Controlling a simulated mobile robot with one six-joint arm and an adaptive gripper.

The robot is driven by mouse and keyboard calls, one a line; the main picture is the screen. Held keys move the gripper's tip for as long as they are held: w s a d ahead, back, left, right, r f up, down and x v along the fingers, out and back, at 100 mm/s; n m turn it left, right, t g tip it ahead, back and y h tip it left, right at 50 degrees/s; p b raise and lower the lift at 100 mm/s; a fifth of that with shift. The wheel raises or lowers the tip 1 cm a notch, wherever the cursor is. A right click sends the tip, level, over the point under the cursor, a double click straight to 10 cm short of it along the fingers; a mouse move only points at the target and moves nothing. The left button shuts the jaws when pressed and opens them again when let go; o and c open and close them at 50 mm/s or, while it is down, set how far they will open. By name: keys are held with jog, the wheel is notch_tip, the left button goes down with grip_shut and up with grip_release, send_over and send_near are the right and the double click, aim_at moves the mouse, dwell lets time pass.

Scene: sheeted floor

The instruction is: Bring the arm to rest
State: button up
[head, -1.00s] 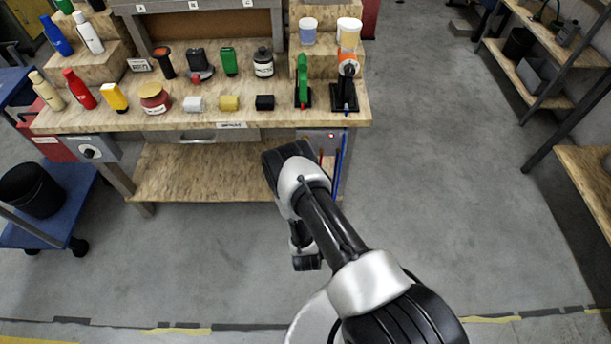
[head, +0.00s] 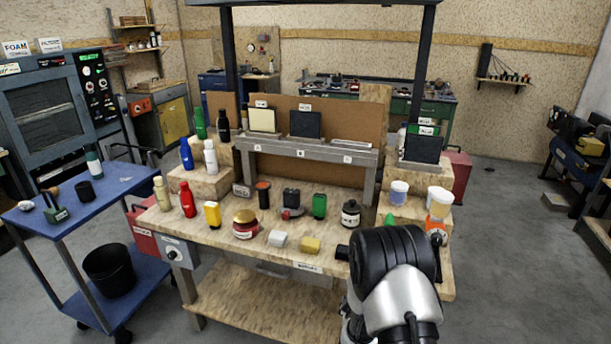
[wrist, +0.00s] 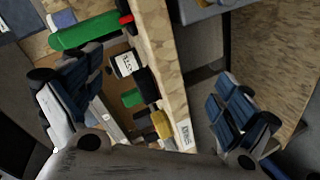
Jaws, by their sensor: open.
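My arm rises at the lower right of the head view, in front of the right part of the workbench (head: 250,300). Its dark joint hides part of the bench top, and my gripper cannot be made out there. In the wrist view my gripper (wrist: 160,85) has its two dark padded fingers spread wide apart. Nothing is held between them.
A blue cart (head: 55,235) stands at the left. Grey floor (head: 520,270) is open at the right, with shelving at the right edge.

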notch_tip(320, 180, up, 12)
jog(key=a+f+m+g+y, duration=0.1)
jog(key=a+m+g+y, duration=0.1)
jog(key=s+a+r+m+g+y, duration=0.2)
jog(key=s+r+m, duration=0.1)
jog(key=s+r, duration=0.85)
jog(key=s+r+m+g, duration=0.2)
jog(key=s, duration=1.2)
jog(key=s+d+r+m+g, duration=0.1)
jog(key=s+r+m+g, duration=0.1)
jog(key=s, duration=1.3)
jog(key=shift+d+r+g+h, duration=0.15)
jog(key=shift+r+g+h, duration=0.15)
jog(key=shift+r+g, duration=0.45)
jog(key=shift+r, duration=0.1)
